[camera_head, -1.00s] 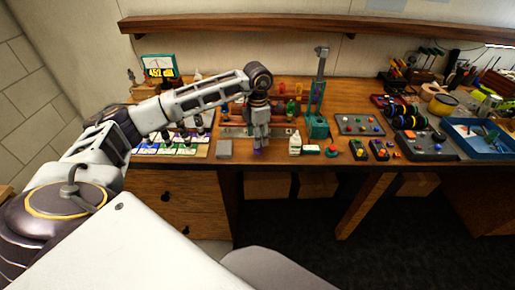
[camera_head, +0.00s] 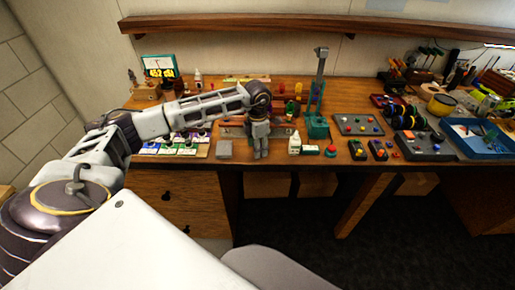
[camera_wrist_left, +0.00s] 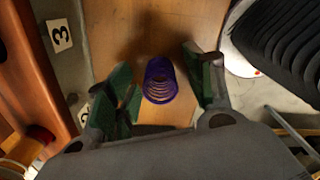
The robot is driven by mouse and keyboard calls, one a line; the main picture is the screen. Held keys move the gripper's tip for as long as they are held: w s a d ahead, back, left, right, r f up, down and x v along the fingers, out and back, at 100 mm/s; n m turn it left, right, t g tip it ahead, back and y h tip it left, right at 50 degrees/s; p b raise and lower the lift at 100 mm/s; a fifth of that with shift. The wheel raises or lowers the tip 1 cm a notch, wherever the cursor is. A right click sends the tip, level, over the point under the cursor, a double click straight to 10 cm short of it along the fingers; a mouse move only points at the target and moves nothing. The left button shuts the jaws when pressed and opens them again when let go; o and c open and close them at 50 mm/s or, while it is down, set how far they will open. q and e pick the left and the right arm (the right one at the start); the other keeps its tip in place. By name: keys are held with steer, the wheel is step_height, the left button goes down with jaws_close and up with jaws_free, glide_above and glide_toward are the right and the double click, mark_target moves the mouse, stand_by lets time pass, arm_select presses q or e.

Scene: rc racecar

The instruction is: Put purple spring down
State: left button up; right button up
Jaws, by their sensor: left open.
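The purple spring (camera_wrist_left: 160,82) stands on the wooden bench top in the left wrist view, its coils showing end-on. My left gripper (camera_wrist_left: 163,90) is open around it, with a green-padded finger on each side and a gap between the spring and each finger. In the head view my left gripper (camera_head: 261,153) points down at the front edge of the bench, and the spring is not visible there. My right gripper is in neither view.
A green stand (camera_head: 317,125) rises behind. Labelled cards (camera_head: 180,148) lie further left.

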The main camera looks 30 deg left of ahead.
arm_select(q)
steer(key=c, duration=0.8)
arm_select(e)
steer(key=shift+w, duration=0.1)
arm_select(q)
steer(key=shift+r, duration=0.2)
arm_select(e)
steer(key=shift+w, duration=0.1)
arm_select(q)
steer(key=shift+r+b, duration=0.5)
steer(key=shift+r, duration=4.3)
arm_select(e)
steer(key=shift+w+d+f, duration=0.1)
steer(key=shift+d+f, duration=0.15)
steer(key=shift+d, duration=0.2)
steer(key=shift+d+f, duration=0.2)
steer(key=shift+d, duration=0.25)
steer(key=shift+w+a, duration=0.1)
